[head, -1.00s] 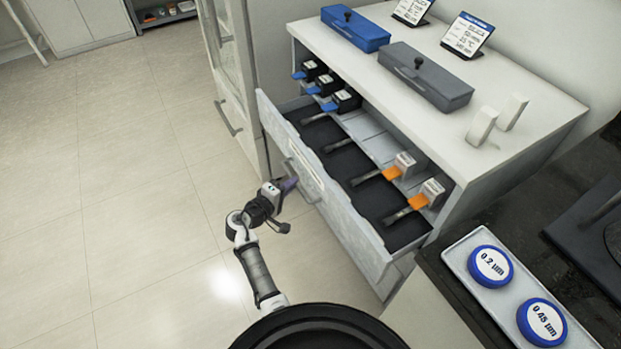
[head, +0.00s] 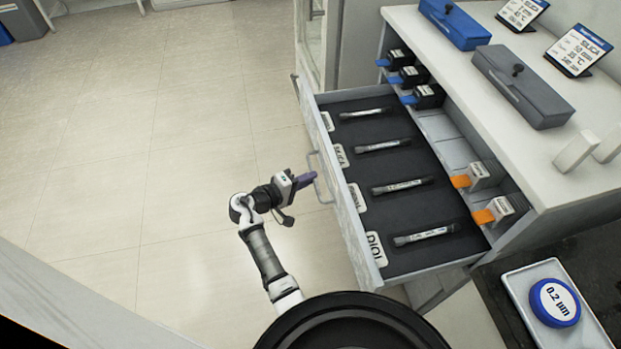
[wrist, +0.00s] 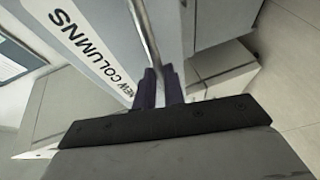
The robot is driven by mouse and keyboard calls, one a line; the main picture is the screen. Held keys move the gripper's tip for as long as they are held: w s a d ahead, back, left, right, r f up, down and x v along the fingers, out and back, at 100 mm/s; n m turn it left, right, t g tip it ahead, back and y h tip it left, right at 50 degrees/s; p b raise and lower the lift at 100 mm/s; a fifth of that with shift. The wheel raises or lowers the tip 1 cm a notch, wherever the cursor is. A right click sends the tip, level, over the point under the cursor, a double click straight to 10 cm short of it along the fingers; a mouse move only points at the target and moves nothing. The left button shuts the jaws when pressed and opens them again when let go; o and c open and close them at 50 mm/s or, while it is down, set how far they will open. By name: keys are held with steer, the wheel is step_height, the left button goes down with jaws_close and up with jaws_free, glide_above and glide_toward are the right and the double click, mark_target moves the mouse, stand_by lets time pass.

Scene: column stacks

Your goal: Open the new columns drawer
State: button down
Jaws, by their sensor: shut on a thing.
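The new columns drawer (head: 345,212) is pulled far out of the cabinet in the head view. Its dark lining holds several columns lying in a row, with name labels along the front edge. Its front shows in the wrist view with the label NEW COLUMNS (wrist: 90,52). My gripper (head: 306,180) is at the drawer's bar handle (head: 322,177), in front of the drawer face. In the wrist view its purple fingers (wrist: 162,87) are shut around the metal handle bar (wrist: 143,32).
A blue case (head: 454,24) and a grey case (head: 522,85) lie on the cabinet top (head: 545,150). Blue-tabbed and orange-tabbed blocks stand on the shelf above the drawer. A tray (head: 597,335) with a blue-rimmed round box (head: 555,302) is at lower right. Open floor (head: 150,150) lies left.

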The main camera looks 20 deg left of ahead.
steer(key=c, duration=1.5)
jaws_free()
steer(key=b+v, duration=0.1)
steer(key=v, duration=1.2)
steer(key=shift+s+a+r, duration=0.1)
steer(key=shift+s+a, duration=0.1)
steer(key=shift+s, duration=0.1)
